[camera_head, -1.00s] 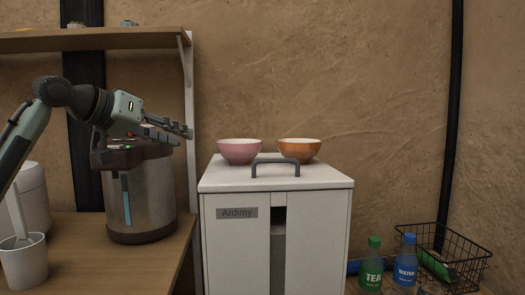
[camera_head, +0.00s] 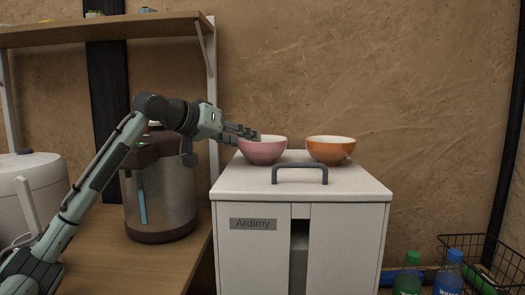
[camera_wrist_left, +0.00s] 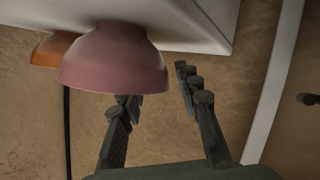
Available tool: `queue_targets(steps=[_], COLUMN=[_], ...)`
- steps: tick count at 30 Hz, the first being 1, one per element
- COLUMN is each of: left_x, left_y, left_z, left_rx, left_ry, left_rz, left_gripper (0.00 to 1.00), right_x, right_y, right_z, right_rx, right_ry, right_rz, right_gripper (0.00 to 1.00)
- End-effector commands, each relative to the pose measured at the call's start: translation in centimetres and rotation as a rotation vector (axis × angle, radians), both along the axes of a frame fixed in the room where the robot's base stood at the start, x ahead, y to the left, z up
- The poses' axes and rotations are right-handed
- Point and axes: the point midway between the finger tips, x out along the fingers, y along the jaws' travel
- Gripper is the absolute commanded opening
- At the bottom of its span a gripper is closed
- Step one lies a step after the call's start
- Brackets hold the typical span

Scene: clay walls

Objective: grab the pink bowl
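The pink bowl (camera_head: 263,152) stands upright on the left of the white cabinet's top. My left gripper (camera_head: 246,133) reaches in from the left, its fingers at the bowl's left rim. In the left wrist view the pink bowl (camera_wrist_left: 113,62) appears upside down. There my left gripper (camera_wrist_left: 159,86) has its fingers spread with nothing held between them. One finger overlaps the bowl's rim; the other is outside, to the right. I cannot tell whether the near finger touches the bowl. My right gripper is not in view.
An orange bowl (camera_head: 331,150) stands close to the right of the pink one. A dark handle (camera_head: 300,170) rises in front on the cabinet (camera_head: 232,189). A steel dispenser (camera_head: 172,200) stands on the wooden counter under my left arm. A shelf (camera_head: 150,28) hangs above left.

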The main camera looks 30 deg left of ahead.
Motion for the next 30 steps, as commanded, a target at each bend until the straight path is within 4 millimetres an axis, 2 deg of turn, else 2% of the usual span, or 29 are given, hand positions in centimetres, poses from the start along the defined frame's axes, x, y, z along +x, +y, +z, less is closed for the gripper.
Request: queue_targets(steps=[9, 17, 30], left_x=[0.39, 0.37, 0.36], left_y=[-0.03, -0.03, -0.01], left_z=[-0.18, -0.18, -0.07], left_rx=[0.000, 0.000, 0.000], left_ry=[-0.001, 0.000, -0.001], left_rz=[0.001, 0.001, 0.001], left_gripper=[0.32, 0.00, 0.00], right_x=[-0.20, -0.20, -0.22], right_y=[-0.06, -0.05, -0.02], right_z=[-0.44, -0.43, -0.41], right_rx=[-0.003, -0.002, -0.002], right_ry=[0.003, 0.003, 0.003], right_rz=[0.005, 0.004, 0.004], right_gripper=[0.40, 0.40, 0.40])
